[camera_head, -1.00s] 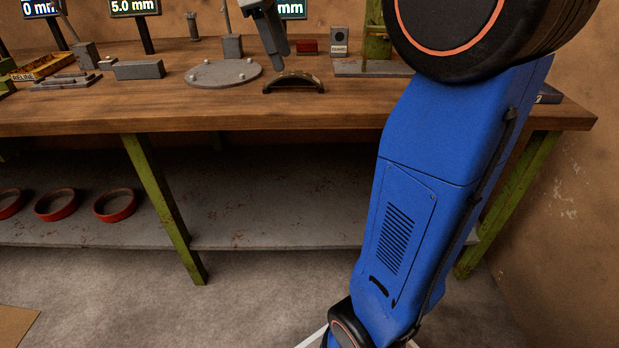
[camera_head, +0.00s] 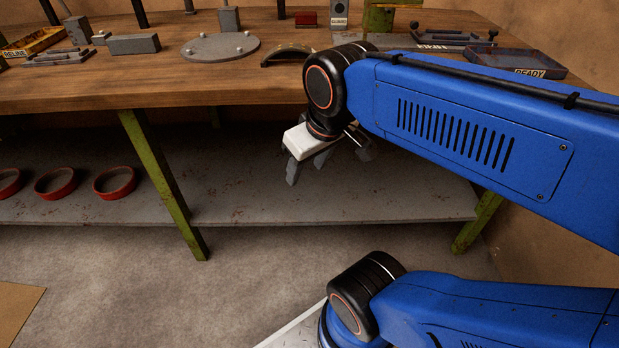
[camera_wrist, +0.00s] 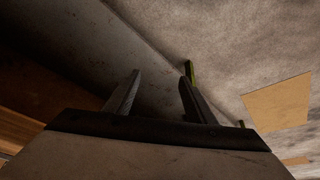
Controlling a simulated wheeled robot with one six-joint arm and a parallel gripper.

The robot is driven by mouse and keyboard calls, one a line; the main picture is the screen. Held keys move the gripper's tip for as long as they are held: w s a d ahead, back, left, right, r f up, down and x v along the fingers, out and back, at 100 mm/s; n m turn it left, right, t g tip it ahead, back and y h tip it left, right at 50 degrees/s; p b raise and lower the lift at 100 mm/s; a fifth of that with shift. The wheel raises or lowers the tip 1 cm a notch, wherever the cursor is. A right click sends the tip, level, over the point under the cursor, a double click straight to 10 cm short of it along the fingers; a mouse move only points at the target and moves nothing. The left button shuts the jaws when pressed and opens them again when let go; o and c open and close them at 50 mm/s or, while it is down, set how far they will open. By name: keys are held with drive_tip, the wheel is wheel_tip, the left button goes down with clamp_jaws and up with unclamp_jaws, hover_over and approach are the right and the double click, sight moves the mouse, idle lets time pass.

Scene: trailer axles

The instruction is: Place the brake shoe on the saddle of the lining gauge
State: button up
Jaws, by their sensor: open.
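The brake shoe (camera_head: 287,54) seems to be the dark curved piece with a tan top, lying on the bench right of a round grey plate (camera_head: 220,47). My gripper (camera_head: 308,168) is open and empty, in front of the bench and below its top. Its two fingers point down in the head view; in the wrist view the fingers (camera_wrist: 158,92) stand apart with nothing between them. The brake shoe is not in the wrist view. I cannot tell which bench fixture is the lining gauge or see its saddle; a grey block (camera_head: 133,44) stands left of the plate.
The wooden bench top (camera_head: 190,84) has a front edge above my gripper. A grey lower shelf (camera_head: 330,200) holds several red rings (camera_head: 115,183). A yellow RELINE tray (camera_head: 32,43) is at the left, a dark READY tray (camera_head: 515,62) at the right. A green leg (camera_head: 165,185) supports the bench.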

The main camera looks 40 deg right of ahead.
drive_tip(key=shift+o, duration=0.4)
drive_tip(key=shift+s+a+f+m, duration=0.1)
drive_tip(key=shift+s+f+m, duration=0.1)
drive_tip(key=shift+s+f, duration=0.3)
drive_tip(key=shift+s+a+f+m, duration=0.1)
drive_tip(key=shift+s+f+m, duration=0.1)
drive_tip(key=shift+f, duration=0.45)
drive_tip(key=w+d+r+n+g+h, duration=0.1)
drive_tip(key=w+d+r+n+g, duration=0.2)
drive_tip(key=w+r, duration=0.75)
drive_tip(key=w+d+r+n+g+h, duration=0.1)
drive_tip(key=w+d+r+n+g, duration=0.2)
drive_tip(key=w+r, duration=0.75)
drive_tip(key=w+d+r+n+g+h, duration=0.1)
drive_tip(key=w+d+r+n, duration=0.3)
drive_tip(key=w+r, duration=0.7)
drive_tip(key=n, duration=0.1)
hover_over(291, 45)
drive_tip(key=a, duration=0.1)
drive_tip(key=f, duration=1)
drive_tip(key=shift+w, duration=0.35)
drive_tip(key=shift+h, duration=0.3)
drive_tip(key=shift+a+x, duration=0.2)
drive_tip(key=shift+x, duration=1.15)
drive_tip(key=shift+a+x, duration=0.25)
drive_tip(key=shift+x, duration=1.15)
drive_tip(key=shift+w+f, duration=0.1)
drive_tip(key=shift+f, duration=0.05)
clamp_jaws()
